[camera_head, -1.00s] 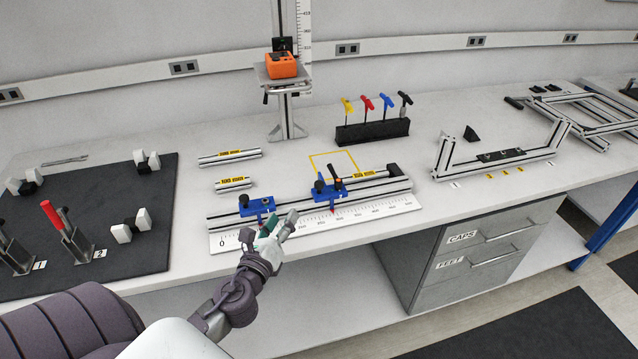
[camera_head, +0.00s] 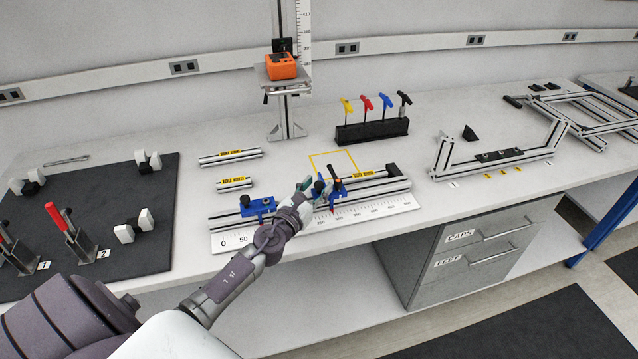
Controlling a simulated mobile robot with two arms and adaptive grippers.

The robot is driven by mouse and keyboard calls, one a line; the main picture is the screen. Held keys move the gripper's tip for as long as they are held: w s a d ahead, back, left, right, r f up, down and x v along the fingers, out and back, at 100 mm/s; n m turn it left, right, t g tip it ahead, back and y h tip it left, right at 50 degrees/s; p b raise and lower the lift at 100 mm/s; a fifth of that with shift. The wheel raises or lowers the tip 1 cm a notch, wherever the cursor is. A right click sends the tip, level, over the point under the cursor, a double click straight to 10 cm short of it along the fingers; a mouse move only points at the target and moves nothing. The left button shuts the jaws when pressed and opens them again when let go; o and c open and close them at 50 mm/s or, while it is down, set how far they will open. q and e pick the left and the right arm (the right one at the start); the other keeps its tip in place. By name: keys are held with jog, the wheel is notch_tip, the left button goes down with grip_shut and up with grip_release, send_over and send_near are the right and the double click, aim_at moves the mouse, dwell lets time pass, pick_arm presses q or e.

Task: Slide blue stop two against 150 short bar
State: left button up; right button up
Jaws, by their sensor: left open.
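Two blue stops sit on the measuring rail (camera_head: 222,222), the left one (camera_head: 257,207) near the low end of its scale and the right one (camera_head: 336,190) near the middle. Which is stop two is not marked legibly. A bar with a yellow label (camera_head: 369,174) lies along the rail right of the right stop, toward a black end block (camera_head: 394,170); its lettering is too small to read. My left gripper (camera_head: 308,187) is open at the left side of the right stop and partly hides it; contact cannot be told. My right gripper is out of view.
Two loose labelled bars, a longer one (camera_head: 230,156) and a shorter one (camera_head: 234,183), lie behind the rail's left end. A black holder (camera_head: 372,132) with coloured hex keys stands behind. A dark mat (camera_head: 120,262) with clamps lies left.

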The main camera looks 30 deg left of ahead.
pick_arm(q)
jog(key=shift+w, duration=0.75)
grip_shut()
